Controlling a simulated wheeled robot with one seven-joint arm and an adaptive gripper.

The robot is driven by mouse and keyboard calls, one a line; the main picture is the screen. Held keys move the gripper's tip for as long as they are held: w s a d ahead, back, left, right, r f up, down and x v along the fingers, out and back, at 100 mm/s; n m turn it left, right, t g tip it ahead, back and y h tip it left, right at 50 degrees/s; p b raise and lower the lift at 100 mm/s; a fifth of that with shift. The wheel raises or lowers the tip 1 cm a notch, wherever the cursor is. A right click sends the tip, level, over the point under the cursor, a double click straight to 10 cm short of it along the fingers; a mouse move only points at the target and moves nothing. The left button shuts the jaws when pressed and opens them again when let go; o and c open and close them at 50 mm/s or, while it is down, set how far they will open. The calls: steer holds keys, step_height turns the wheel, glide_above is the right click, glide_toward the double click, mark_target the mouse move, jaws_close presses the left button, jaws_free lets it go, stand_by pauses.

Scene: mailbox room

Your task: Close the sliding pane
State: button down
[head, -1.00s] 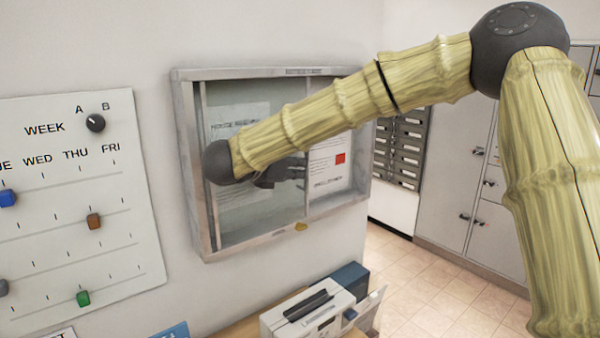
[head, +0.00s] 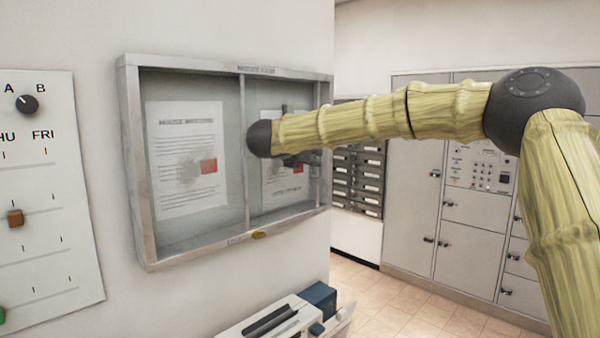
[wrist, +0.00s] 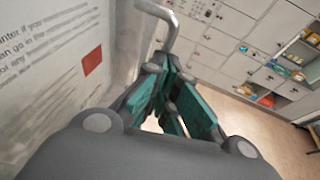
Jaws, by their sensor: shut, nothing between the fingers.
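A grey-framed glass case (head: 131,165) hangs on the wall, with notices behind its glass. Its sliding pane (head: 180,222) appears to cover the left part, with an upright stile (head: 244,165) near the middle and no clear gap at the left frame. My gripper (head: 300,160) is in front of the right part, partly hidden behind my wrist. In the wrist view my gripper (wrist: 167,72) has its teal fingers close together and empty. A bent grey metal bar (wrist: 171,22) shows just beyond the fingers; I cannot tell whether they touch it.
A white board with sliders (head: 45,190) is on the wall at left. A white machine (head: 270,322) and a blue box (head: 318,300) stand below the case. Grey lockers (head: 410,180) line the back right. The tiled floor (head: 400,300) there is clear.

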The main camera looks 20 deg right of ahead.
steer(key=w+d, duration=0.1)
steer(key=w+d+b, duration=0.1)
steer(key=d, duration=0.1)
steer(key=shift+d, duration=0.25)
steer(key=shift+r, duration=0.1)
